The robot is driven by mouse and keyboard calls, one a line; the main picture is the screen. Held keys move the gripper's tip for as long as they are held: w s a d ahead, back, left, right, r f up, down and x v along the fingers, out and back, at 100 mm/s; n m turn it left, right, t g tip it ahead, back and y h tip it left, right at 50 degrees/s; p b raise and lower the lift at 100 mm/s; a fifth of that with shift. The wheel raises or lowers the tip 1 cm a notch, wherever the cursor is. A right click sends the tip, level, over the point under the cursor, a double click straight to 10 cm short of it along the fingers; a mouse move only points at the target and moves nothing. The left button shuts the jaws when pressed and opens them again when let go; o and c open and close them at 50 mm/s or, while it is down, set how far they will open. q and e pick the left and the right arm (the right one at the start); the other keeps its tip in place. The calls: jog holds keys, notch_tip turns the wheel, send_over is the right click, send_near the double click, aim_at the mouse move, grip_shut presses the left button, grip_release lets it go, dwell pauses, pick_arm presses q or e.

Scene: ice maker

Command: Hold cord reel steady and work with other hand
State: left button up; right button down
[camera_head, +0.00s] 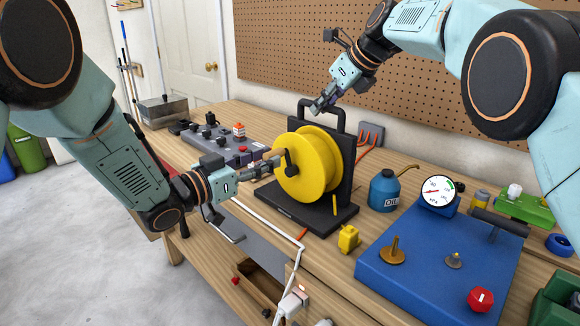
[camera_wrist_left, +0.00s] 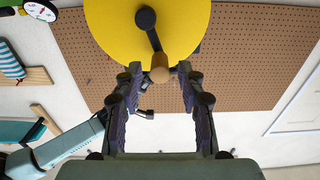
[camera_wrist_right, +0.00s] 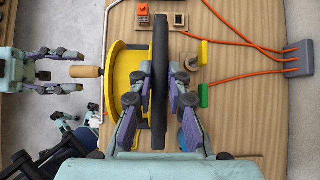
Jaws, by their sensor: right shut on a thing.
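The cord reel has a yellow drum (camera_head: 318,160) on a black stand with a top handle (camera_head: 328,104); the drum also shows in the left wrist view (camera_wrist_left: 115,25). A black crank with a wooden knob (camera_wrist_left: 160,70) is on the drum's near face. My left gripper (camera_head: 270,166) is open, its fingers apart on either side of the knob. In the right wrist view the knob (camera_wrist_right: 85,71) points at the left gripper. My right gripper (camera_head: 318,106) is shut on the stand's black top handle, which runs between its fingers in its wrist view.
A grey control box (camera_head: 215,142) stands behind left of the reel. A blue oil can (camera_head: 384,190), a yellow plug (camera_head: 348,239) and a blue gauge board (camera_head: 400,262) lie to the right. An open drawer (camera_head: 260,285) is below the bench's front edge.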

pick_arm(q)
jog(key=shift+x, duration=0.8)
grip_shut()
